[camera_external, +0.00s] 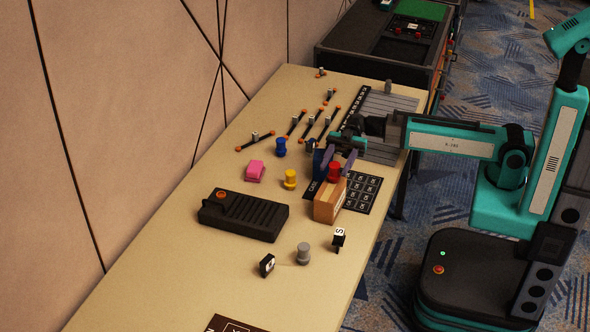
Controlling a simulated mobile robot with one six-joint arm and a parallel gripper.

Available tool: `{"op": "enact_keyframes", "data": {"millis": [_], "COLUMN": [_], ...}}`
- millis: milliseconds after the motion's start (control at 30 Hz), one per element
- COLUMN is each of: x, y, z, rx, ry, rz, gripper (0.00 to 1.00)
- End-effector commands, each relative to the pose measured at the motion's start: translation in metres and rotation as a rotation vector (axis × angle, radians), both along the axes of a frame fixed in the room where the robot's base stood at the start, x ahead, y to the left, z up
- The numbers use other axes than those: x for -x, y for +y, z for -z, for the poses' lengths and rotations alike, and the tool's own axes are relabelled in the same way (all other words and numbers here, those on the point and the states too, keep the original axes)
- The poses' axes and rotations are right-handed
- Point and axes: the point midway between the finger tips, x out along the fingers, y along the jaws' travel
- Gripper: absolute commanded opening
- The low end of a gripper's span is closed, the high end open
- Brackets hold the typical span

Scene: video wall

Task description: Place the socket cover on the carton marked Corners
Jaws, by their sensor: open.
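A brown carton (327,207) stands near the table's right edge; its marking is too small to read. A red knob-like piece (334,172) sits on top of its far end or just behind it; I cannot tell which. My gripper (338,162) is open, low over the table right by this red piece, its fingers partly hiding what is behind them. Similar pieces stand upright on the table: yellow (290,180), blue (281,147) and grey (303,254). I cannot tell which piece is the socket cover.
A black ribbed device (243,215) and a pink block (255,171) lie left of the carton. Small black-and-white cubes (339,237) stand nearer. A dark printed mat (362,190) lies right of the carton. Orange-ended rods (297,123) lie farther back.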

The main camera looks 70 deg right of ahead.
Motion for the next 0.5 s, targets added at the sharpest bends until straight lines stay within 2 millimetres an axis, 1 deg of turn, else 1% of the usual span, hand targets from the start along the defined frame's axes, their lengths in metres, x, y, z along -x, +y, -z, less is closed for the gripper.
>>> {"op": "enact_keyframes", "data": {"millis": [33, 300, 500], "x": [0.000, -0.001, -0.001], "y": [-0.008, -0.044, -0.062], "z": [0.001, 0.000, 0.000], "rx": [0.000, 0.000, 0.000], "ry": [0.000, 0.000, 0.000], "rz": [0.003, 0.002, 0.001], "gripper": [0.46, 0.46, 0.46]}}
